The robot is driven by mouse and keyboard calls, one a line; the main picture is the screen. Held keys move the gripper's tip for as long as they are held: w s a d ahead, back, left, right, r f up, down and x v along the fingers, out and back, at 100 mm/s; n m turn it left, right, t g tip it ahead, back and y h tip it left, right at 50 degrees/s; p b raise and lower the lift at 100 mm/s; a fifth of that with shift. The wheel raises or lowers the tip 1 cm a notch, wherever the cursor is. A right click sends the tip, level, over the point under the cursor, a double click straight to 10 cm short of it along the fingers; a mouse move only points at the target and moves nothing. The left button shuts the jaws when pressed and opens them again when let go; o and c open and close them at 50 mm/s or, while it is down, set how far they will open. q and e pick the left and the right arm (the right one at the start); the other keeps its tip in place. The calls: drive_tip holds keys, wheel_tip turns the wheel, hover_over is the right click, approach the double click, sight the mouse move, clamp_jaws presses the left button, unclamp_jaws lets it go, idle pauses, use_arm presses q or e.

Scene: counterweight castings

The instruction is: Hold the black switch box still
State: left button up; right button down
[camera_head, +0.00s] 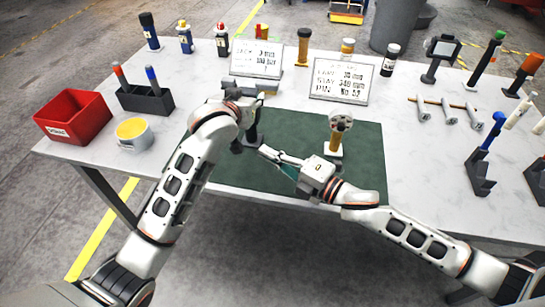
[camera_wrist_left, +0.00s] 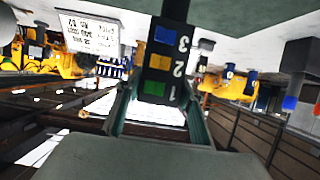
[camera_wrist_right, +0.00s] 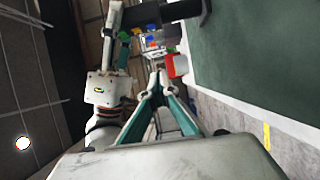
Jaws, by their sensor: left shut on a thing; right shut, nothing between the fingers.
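The black switch box (camera_wrist_left: 166,62) stands upright in the left wrist view. Its face carries blue, yellow and green squares numbered 3, 2 and 1. My left gripper (camera_wrist_left: 160,100) is shut on its lower part in that picture, one finger on each side. In the head view the box (camera_head: 252,131) is mostly hidden by my left arm, over the green mat (camera_head: 365,165). In the right wrist view its dark body (camera_wrist_right: 180,11) shows at the top. My right gripper (camera_head: 264,151) is shut and empty, its tips close to the box; they also show in the right wrist view (camera_wrist_right: 158,84).
Two printed signs (camera_head: 340,85) stand behind. A red bin (camera_head: 72,118), a black pen holder (camera_head: 146,98) and a yellow-filled mug (camera_head: 133,134) are left. Stands and tools crowd the right.

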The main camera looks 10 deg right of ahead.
drive_tip(key=shift+s+d, duration=0.45)
drive_tip(key=shift+s, duration=0.35)
use_arm(q)
drive_tip(key=o, duration=1.6)
drive_tip(key=shift+c, duration=0.2)
